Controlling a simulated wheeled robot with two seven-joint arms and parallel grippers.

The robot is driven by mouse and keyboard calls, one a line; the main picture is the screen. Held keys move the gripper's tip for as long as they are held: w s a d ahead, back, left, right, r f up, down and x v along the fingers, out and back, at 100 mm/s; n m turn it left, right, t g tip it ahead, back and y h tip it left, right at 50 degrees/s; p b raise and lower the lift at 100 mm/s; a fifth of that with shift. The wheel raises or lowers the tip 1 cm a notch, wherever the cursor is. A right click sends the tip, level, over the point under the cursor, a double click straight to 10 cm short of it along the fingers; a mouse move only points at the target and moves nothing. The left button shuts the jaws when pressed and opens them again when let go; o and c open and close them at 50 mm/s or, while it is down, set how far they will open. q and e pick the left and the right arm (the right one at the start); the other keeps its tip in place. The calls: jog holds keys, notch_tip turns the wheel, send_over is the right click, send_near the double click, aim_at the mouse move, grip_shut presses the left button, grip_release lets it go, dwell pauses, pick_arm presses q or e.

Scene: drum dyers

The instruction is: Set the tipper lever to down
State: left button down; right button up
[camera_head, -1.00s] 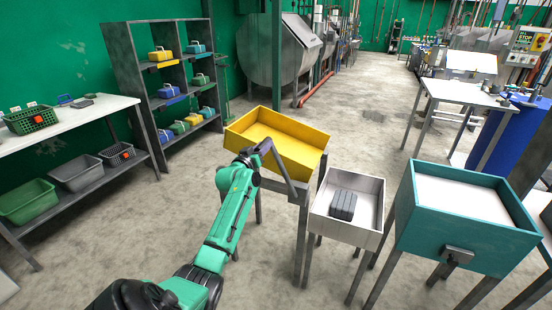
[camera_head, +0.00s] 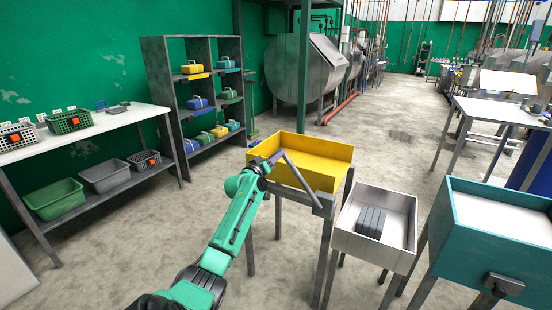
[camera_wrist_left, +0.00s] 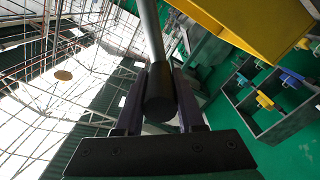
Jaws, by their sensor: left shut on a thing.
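The tipper lever is a grey bar (camera_head: 300,179) on the near side of the yellow tipping tray (camera_head: 328,153). It slants up and left from its lower end at the tray's stand. My left gripper (camera_head: 279,156) is at the lever's upper end. In the left wrist view, the dark fingers of my left gripper (camera_wrist_left: 160,97) are on both sides of the lever's thick black grip (camera_wrist_left: 159,82), shut on it. The yellow tray also shows in the left wrist view (camera_wrist_left: 262,25). My right gripper is out of view.
A steel-coloured tray (camera_head: 345,243) holding a dark ribbed block (camera_head: 370,221) stands to the right of the yellow tray. A teal box (camera_head: 470,262) stands further right. Shelves (camera_head: 160,75) and a white-topped bench (camera_head: 95,130) are at left. Bare floor lies between.

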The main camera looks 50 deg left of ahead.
pick_arm(q)
jog(key=c, duration=0.6)
grip_release()
jog(key=shift+f, duration=0.15)
jog(key=shift+o, duration=0.4)
jog(key=shift+a+f, duration=0.1)
jog(key=shift+a, duration=0.05)
jog(key=b+v, duration=0.1)
jog(key=v, duration=1.3)
jog(key=shift+s+b, duration=0.25)
jog(key=shift+b, duration=0.05)
